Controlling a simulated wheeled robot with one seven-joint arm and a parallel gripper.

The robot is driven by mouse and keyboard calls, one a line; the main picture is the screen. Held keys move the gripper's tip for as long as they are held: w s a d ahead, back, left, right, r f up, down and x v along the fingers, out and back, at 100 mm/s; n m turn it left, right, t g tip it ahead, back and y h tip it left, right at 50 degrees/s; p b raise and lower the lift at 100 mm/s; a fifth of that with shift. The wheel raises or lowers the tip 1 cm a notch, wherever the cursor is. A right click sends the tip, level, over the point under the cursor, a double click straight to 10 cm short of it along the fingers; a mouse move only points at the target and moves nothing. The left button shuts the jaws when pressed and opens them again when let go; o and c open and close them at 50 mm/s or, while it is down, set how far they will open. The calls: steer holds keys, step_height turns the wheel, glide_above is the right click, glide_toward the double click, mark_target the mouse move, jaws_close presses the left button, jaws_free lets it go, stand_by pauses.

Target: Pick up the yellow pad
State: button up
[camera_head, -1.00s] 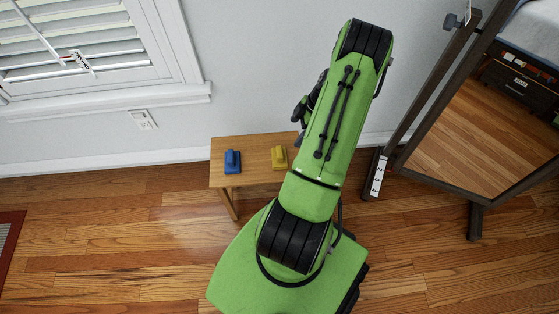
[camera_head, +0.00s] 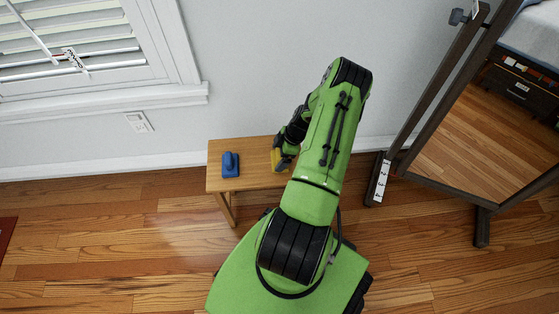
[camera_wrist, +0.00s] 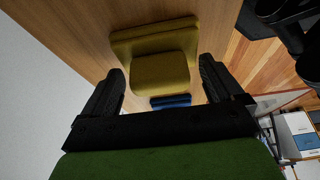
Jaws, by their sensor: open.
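The yellow pad (camera_wrist: 160,72) lies on the small wooden table, with a raised block on a wider base. In the wrist view it is between and just beyond the two black fingers of my gripper (camera_wrist: 162,88), which are spread apart. I cannot tell whether either finger touches it. In the head view the yellow pad (camera_head: 277,160) is partly hidden by my gripper (camera_head: 281,156), which is over the right part of the table. A blue pad (camera_head: 231,165) sits on the table to the left, and part of it shows in the wrist view (camera_wrist: 171,102).
The wooden table (camera_head: 252,180) stands against the grey wall, below and right of a shuttered window (camera_head: 90,45). A dark-framed mirror (camera_head: 460,150) stands on the right. The table surface between the two pads is clear.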

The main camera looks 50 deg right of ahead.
steer(key=c, duration=1.1)
steer(key=shift+o, duration=0.2)
step_height(320, 180, up, 10)
steer(key=p, duration=0.3)
steer(key=shift+r, duration=0.1)
